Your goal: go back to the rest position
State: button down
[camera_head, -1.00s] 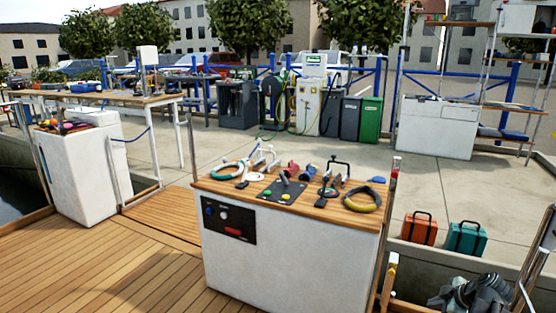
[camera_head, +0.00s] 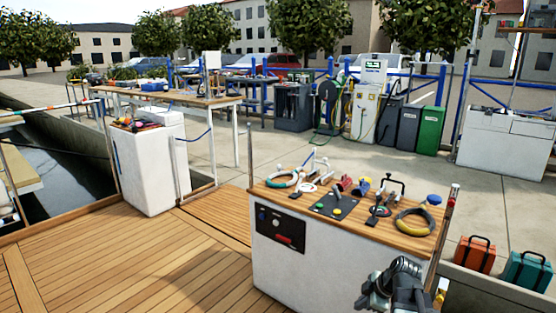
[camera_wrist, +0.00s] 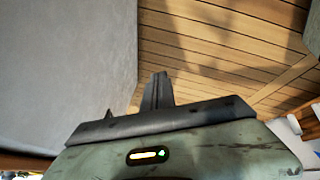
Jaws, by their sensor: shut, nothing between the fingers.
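My gripper (camera_wrist: 155,92) shows in the wrist view with its dark fingers together and nothing between them. Wooden deck planks lie beyond it, and a pale grey panel fills the left side. In the head view, part of my arm (camera_head: 392,287) is at the bottom right, in front of the white console (camera_head: 330,275). The fingertips cannot be made out clearly there.
An orange case (camera_head: 474,255) and a teal case (camera_head: 527,271) stand at the right. Open wooden deck (camera_head: 150,260) lies at the left, with water beyond its edge.

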jog(key=s+a+r+m+g+h+p, duration=0.1)
jog(key=s+a+m+g+p, duration=0.25)
jog(key=a, duration=1.15)
jog(key=s+d+m+h+b, duration=0.1)
jog(key=s+d+m+h, duration=0.3)
jog(key=m, duration=0.7)
notch_tip(320, 180, up, 38)
jog(key=s+a+y+p, duration=0.1)
jog(key=p, duration=3.6)
jog(key=shift+a+f+g+y+p, duration=0.25)
jog(key=shift+g+y+p, duration=0.1)
jog(key=shift+g+y, duration=0.1)
